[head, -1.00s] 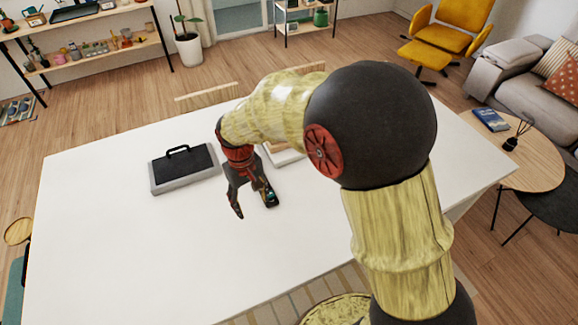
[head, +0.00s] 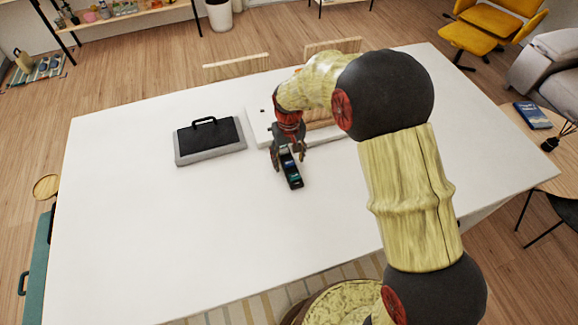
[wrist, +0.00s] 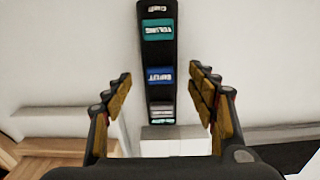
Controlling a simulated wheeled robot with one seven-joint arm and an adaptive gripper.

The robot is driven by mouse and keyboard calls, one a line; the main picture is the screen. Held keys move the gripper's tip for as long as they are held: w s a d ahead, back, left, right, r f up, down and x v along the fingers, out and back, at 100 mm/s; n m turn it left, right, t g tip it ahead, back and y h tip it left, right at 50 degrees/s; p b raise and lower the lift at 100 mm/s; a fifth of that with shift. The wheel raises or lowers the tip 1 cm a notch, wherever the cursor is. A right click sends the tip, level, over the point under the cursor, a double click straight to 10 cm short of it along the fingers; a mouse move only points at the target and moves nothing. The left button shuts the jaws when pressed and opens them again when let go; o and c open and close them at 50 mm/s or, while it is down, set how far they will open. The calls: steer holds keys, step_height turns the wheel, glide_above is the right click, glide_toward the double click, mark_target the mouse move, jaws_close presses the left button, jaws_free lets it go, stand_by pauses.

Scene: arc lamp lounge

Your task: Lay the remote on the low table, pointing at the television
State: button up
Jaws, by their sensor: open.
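The black remote (head: 291,172) has teal and blue label patches and lies on the white table. My gripper (head: 289,158) is over its far end, pointing down. In the wrist view the remote (wrist: 157,65) lies lengthwise, running up from between my open fingers (wrist: 160,105) with a gap on each side. Neither finger visibly touches it. A round wooden side table (head: 530,140) stands at the right, with a blue book (head: 533,115) on it; I cannot tell if it is the low table. No television is in view.
A grey case with a black top and handle (head: 210,145) sits left of my gripper. A white tray-like object with a wooden part (head: 258,122) is just behind the gripper. The white table's front left is clear. A yellow chair (head: 490,30) stands beyond the table.

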steer(key=shift+f, duration=0.85)
steer(key=shift+c, duration=0.6)
steer(key=c, duration=1.1)
steer(key=shift+r, duration=0.1)
steer(key=c, duration=0.3)
